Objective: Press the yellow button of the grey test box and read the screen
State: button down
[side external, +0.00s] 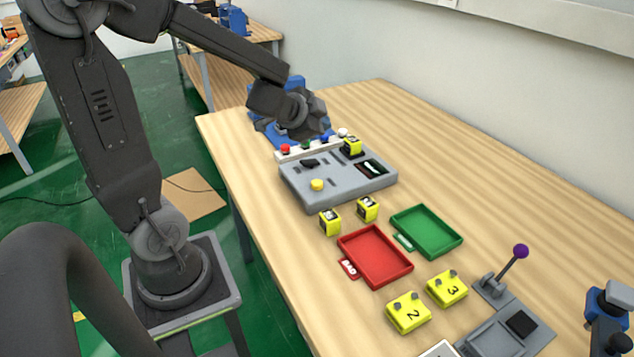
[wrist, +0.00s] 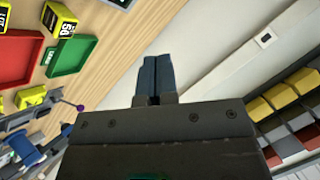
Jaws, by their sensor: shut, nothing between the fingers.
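The grey test box (side external: 335,190) lies on the table in the side external view. Its round yellow button (side external: 317,184) is near the front left, and nothing touches it. A dark screen (side external: 373,167) is at its right; any reading is too small to make out. A yellow cube (side external: 352,146) stands at the box's back right. In the side external view my wrist is behind the box, away from the button, and the fingertips cannot be made out clearly.
A white strip (side external: 308,148) with coloured knobs runs along the box's back edge. Two yellow cubes (side external: 330,221) (side external: 367,209), a red tray (side external: 376,256) and a green tray (side external: 427,231) lie in front. A purple-topped lever (side external: 520,251) stands right. The table's back right is clear.

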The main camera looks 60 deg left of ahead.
aim_at(317, 183)
jog(key=f, duration=0.1)
jog(key=a+f+m+h, duration=0.1)
jog(key=f, duration=0.1)
jog(key=f+m+g+h, duration=0.1)
jog(key=shift+a+f, duration=0.3)
jog(key=shift+f, duration=0.1)
jog(key=shift+f, duration=4.3)
jog(key=shift+f, duration=0.1)
jog(key=shift+f, duration=0.35)
jog(key=shift+f, duration=0.5)
jog(key=shift+r, duration=0.95)
